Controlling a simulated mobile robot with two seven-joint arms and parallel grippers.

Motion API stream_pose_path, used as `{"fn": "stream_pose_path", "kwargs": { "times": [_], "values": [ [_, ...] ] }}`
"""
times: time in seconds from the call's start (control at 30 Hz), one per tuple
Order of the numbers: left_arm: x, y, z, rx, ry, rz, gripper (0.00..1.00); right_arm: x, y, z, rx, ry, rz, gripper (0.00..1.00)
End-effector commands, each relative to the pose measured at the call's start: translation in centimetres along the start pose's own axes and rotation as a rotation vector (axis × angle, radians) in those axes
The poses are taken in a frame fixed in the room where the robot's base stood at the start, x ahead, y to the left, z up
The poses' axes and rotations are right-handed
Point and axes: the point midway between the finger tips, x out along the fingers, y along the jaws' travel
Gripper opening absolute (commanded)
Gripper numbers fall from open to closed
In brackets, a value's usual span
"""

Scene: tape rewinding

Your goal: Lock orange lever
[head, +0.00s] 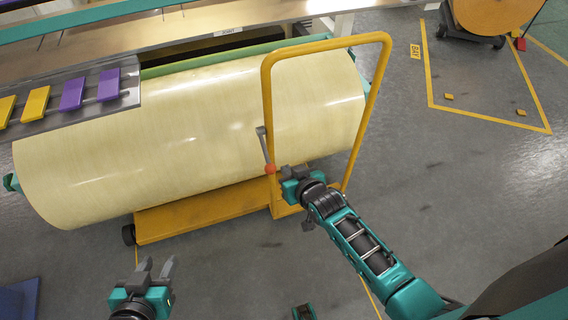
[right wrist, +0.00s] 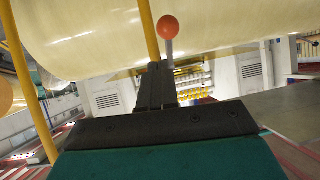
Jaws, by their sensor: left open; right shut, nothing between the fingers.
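The orange lever shows in the head view as an orange ball knob (head: 270,169) on a short grey rod, on the left post of the yellow cart frame (head: 268,105). In the right wrist view the orange knob (right wrist: 168,27) stands just beyond my right gripper's fingers, beside a yellow post (right wrist: 149,30). My right gripper (head: 281,171) is shut and empty, close beside the knob; the right wrist view shows its dark fingers (right wrist: 156,72) together. Whether they touch the lever is unclear. My left gripper (head: 157,266) is open and empty, low in the head view, well away from the lever.
A large cream roll (head: 190,130) lies on the yellow cart base (head: 200,213) behind the frame. A rack with yellow and purple tabs (head: 90,92) overhangs the roll at left. Another orange roll (head: 490,14) stands at the back right. Grey floor (head: 440,180) is clear at right.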

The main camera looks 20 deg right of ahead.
Motion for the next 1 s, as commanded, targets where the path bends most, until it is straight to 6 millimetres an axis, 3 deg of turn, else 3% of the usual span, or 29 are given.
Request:
{"fn": "stream_pose_path", "kwargs": {
  "times": [0.03,0.2,0.4,0.87,1.0],
  "values": [
    [-0.4,0.0,0.1,-0.003,-0.011,-0.003,0.43,-1.5,0.0,0.1,0.000,-0.004,0.001,0.00],
    [-0.8,-0.5,0.1,-0.005,-0.013,-0.014,0.43,-4.8,0.0,0.4,0.001,-0.002,0.000,0.00],
    [-1.1,-0.5,-0.3,-0.005,-0.012,-0.014,0.43,-7.2,0.0,0.7,0.001,0.000,0.000,0.00],
    [-0.8,-0.2,-1.3,-0.003,0.003,-0.008,0.43,-7.9,0.0,0.8,0.000,0.001,0.000,0.00],
    [-0.9,-0.2,-1.4,-0.003,0.003,-0.008,0.43,-9.6,0.2,1.6,-0.017,-0.015,-0.002,0.00]
  ]
}}
